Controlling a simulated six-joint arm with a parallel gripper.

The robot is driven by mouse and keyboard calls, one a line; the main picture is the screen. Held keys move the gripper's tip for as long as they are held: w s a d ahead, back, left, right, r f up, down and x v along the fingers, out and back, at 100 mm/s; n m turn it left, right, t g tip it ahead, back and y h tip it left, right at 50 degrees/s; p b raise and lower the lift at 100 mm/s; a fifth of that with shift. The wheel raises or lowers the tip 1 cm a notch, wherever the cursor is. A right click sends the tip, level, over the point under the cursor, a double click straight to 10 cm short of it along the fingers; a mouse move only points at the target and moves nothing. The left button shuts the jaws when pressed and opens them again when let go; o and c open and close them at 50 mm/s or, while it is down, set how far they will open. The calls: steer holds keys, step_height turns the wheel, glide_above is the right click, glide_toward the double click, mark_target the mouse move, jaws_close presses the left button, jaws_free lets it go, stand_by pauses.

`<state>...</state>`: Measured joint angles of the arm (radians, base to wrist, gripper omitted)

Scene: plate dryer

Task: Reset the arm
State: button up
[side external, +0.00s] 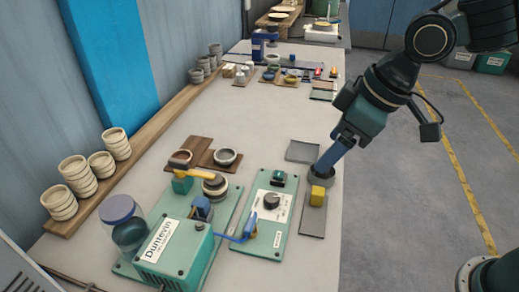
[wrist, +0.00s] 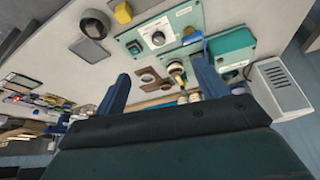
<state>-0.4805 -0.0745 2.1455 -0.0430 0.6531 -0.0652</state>
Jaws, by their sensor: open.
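My gripper (side external: 324,168) is over the right edge of the bench in the side view, with its blue fingers pointing down and left. In the wrist view my gripper (wrist: 163,84) has its two blue fingers wide apart, with nothing held between them. A dark grey round cup (side external: 320,179) appears just below the fingertips in the side view; in the wrist view the cup (wrist: 94,24) lies apart from them, at upper left. A yellow block (side external: 318,196) sits beside the cup on a grey tray (side external: 313,222).
A green machine (side external: 180,262) with a clear jar and a green panel (side external: 264,237) with a dial fill the near bench. A wooden board (side external: 200,148) holds round pieces. Stacked bowls (side external: 78,173) line the wall shelf. The mid-bench is largely clear.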

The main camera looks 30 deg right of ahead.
steer(key=s+d+r+m+t+h, duration=0.1)
steer(key=s+d+m, duration=0.5)
steer(key=s+d, duration=0.8)
steer(key=d+r+h, duration=0.1)
steer(key=d, duration=0.3)
steer(key=shift+s+r+m+t+h, duration=0.2)
steer(key=shift+s+m+t+h, duration=0.1)
steer(key=shift+s, duration=0.05)
